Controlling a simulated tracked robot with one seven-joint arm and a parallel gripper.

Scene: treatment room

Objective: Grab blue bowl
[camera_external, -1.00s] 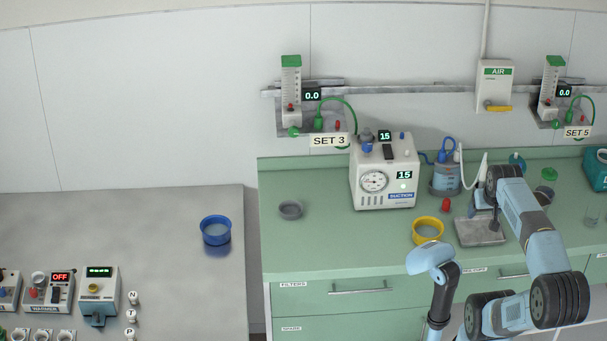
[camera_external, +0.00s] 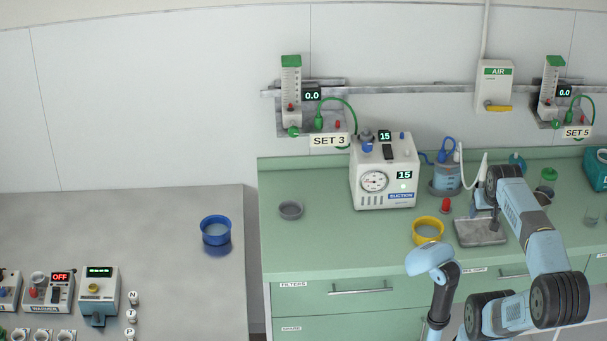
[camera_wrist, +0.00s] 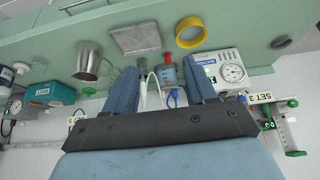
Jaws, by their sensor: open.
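The blue bowl (camera_external: 216,225) stands on the grey worktop at the left in the external view, near that top's right edge. It does not show in the wrist view. My gripper (camera_external: 483,204) is far to its right, over the green counter near a grey metal tray (camera_external: 470,238). In the wrist view my gripper (camera_wrist: 160,85) has its two blue fingers spread apart, with nothing held between them. The fingertips are partly hidden by the arm in the external view.
A yellow bowl (camera_external: 428,230) and a grey bowl (camera_external: 291,210) sit on the green counter (camera_external: 330,240). A white suction unit (camera_external: 384,172) stands between blue bowl and gripper. Boxed devices (camera_external: 98,295) occupy the grey worktop's front (camera_external: 160,215). A gap separates the two tops.

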